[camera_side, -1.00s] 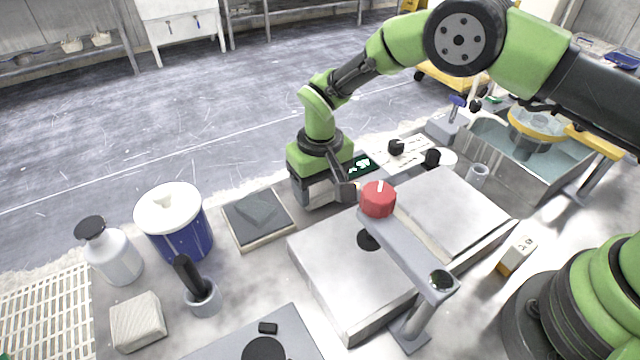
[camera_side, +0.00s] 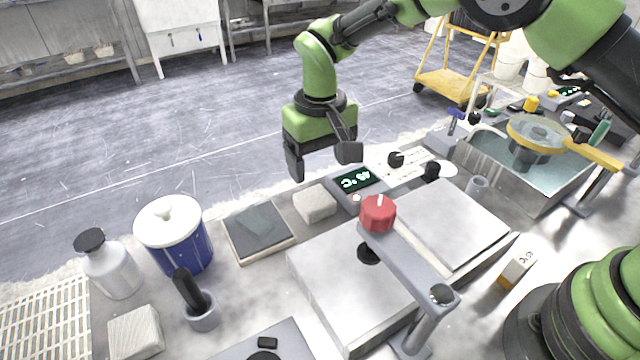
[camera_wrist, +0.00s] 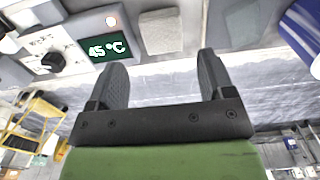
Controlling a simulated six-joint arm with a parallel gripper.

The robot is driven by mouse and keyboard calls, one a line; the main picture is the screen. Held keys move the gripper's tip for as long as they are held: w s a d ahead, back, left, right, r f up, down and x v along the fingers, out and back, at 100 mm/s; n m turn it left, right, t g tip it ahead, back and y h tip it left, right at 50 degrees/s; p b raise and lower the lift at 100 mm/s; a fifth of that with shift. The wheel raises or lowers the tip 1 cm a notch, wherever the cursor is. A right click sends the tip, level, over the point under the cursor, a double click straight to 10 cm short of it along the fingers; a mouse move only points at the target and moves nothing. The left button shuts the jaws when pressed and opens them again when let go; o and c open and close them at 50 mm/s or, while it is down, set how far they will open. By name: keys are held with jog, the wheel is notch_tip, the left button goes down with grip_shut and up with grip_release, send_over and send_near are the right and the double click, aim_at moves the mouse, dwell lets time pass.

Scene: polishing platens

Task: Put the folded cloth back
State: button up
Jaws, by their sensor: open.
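A pale, block-shaped folded cloth (camera_side: 315,203) lies on the bench between the dark square plate and the temperature display. It also shows in the wrist view (camera_wrist: 160,32), beyond and between my fingertips. A similar pale ribbed block (camera_side: 135,333) lies at the lower left of the side view; I cannot tell for certain whether it is cloth too.
The dark plate (camera_side: 259,230) and blue tub (camera_side: 181,239) stand left of the cloth. The display unit (camera_side: 356,180) stands close on its right. The metal platen block (camera_side: 345,285) and red-knobbed arm (camera_side: 378,212) are in front. The air around my gripper is clear.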

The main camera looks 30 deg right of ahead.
jog(key=shift+r, duration=1.8)
jog(key=s+d+r+m+t+y, duration=0.15)
jog(key=s+d+r, duration=0.25)
jog(key=r, duration=0.4)
jog(key=s+d+r+t, duration=0.2)
jog(key=s+d+r, duration=0.15)
jog(key=r, duration=0.45)
jog(key=s+d+r+m+t, duration=0.1)
jog(key=s+d, duration=0.4)
jog(key=s, duration=1.2)
jog(key=m+t, duration=0.1)
jog(key=t, duration=0.1)
jog(key=shift+r+t, duration=0.15)
jog(key=shift+t, duration=0.2)
jog(key=shift+m+y, duration=0.25)
